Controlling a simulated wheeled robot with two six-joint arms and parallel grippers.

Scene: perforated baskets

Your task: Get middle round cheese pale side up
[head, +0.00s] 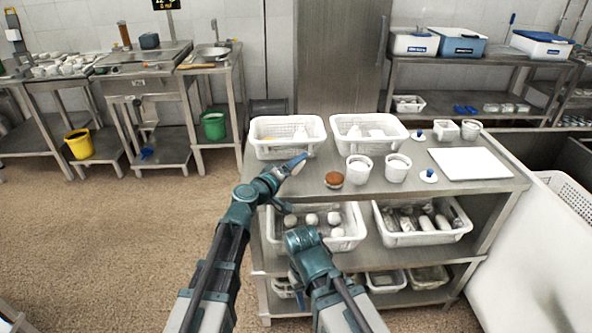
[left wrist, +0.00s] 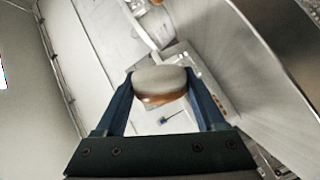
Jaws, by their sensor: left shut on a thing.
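My left gripper (head: 303,160) is over the left part of the steel table top, in front of the left white basket. In the left wrist view its two blue fingers (left wrist: 162,92) are shut on a round cheese (left wrist: 160,78), one on each side. This cheese shows a broad pale face and a brown band along its lower edge. Another round cheese (head: 334,179), brown side up, sits on the table to the right of the gripper, apart from it. My right arm shows low in the middle of the head view, but its fingers do not show.
Two white perforated baskets (head: 252,143) (head: 405,137) stand at the back of the table (head: 460,197). A lower-shelf basket (head: 350,243) holds several round pale items.

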